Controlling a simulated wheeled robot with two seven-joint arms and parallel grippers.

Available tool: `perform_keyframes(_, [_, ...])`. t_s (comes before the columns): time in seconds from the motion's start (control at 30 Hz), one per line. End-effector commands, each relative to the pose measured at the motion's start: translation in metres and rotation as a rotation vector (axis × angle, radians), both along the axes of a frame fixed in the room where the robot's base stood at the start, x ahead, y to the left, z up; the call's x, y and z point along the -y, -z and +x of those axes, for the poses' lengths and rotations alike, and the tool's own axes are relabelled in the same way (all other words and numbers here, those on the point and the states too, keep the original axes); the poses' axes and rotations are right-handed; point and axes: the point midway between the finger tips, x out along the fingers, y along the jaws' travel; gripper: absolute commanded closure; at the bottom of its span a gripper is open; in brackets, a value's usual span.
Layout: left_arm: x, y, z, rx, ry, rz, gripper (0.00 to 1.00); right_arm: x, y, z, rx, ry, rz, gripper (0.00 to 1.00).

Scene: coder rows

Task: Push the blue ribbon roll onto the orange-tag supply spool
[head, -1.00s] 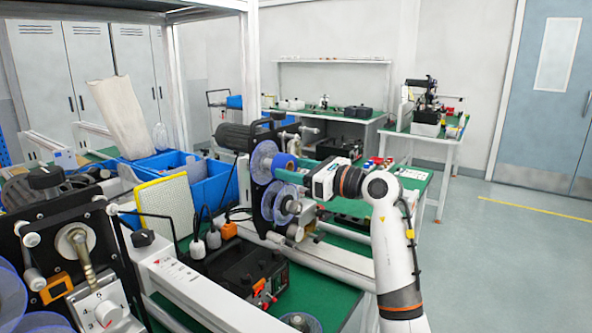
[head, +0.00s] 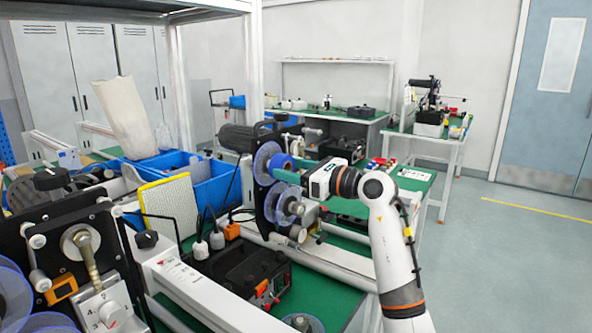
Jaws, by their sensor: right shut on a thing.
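The blue ribbon roll (head: 281,166) is at the upper clear disc (head: 266,160) of the supply spool on the dark coder plate, in the middle of the head view. It overlaps the disc's right side; I cannot tell whether it touches the disc. My right gripper (head: 292,174) comes in from the right and is shut on the roll. The spool's hub is hidden behind the roll, and I cannot make out an orange tag beside it. My left gripper is out of view.
A second clear spool (head: 277,204) sits just below the roll. An orange-and-black box (head: 252,272) stands on the green bench in front. Another coder (head: 70,250) fills the left foreground. Blue bins (head: 210,180) stand behind. Floor at the right is clear.

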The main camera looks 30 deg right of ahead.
Motion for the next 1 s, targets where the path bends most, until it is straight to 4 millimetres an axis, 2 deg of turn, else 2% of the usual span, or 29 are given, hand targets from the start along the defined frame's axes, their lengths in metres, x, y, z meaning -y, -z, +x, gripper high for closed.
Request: perform_keyframes(1.0, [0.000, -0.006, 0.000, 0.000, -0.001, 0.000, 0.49, -0.008, -0.001, 0.019, 0.001, 0.000, 0.001, 0.67])
